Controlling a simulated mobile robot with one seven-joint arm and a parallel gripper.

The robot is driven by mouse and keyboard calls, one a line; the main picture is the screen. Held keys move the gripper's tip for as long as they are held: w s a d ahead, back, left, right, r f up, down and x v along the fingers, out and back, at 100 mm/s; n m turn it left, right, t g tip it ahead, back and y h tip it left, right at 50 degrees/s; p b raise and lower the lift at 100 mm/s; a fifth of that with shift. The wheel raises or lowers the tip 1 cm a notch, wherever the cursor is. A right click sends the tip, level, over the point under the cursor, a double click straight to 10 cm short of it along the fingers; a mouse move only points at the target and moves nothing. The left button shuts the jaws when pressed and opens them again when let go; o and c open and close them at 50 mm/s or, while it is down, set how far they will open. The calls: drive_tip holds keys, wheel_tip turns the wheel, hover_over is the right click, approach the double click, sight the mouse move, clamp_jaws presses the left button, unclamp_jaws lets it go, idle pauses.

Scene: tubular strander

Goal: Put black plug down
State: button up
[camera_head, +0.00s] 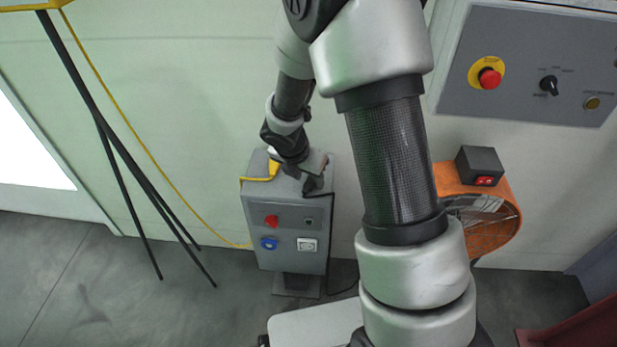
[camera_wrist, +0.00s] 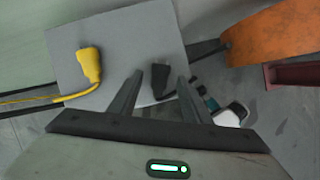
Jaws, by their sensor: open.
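The black plug (camera_wrist: 160,79) lies on the top of the grey control box (camera_wrist: 70,50), close to its edge in the wrist view. In the head view the black plug (camera_head: 310,186) shows near the front right of the box top, partly under my gripper. My gripper (camera_wrist: 160,77) is open, with one finger on each side of the plug and a visible gap to each. I cannot tell how far the fingertips are above the box top. The yellow plug (camera_wrist: 90,66) with its yellow cable lies on the same box top, left of my gripper.
An orange fan (camera_head: 500,230) stands to the right. A tripod (camera_head: 130,170) stands at the left. A wall panel (camera_head: 540,60) carries an emergency button.

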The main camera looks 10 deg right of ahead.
drive_tip(key=s+d+r+m+p, duration=0.1)
drive_tip(key=s+r+m, duration=0.3)
drive_tip(key=r, duration=0.4)
drive_tip(key=s+d+r+m+p, duration=0.1)
drive_tip(key=s+r+m, duration=0.25)
drive_tip(key=r, duration=0.45)
drive_tip(key=s+r+m+p, duration=0.1)
drive_tip(key=s+r+m, duration=0.35)
drive_tip(key=r, duration=0.35)
drive_tip(key=s+r+m+t+y, duration=0.25)
drive_tip(key=s+r+m, duration=0.55)
drive_tip(key=s+m, duration=0.65)
wheel_tip(320, 180, up, 13)
drive_tip(key=w+m+p, duration=0.1)
drive_tip(key=w+p, duration=0.1)
drive_tip(key=p, duration=1.2)
drive_tip(key=shift+w+a, duration=0.35)
drive_tip(key=shift+a, duration=0.1)
drive_tip(key=shift+a+y, duration=0.1)
drive_tip(key=shift+y, duration=0.15)
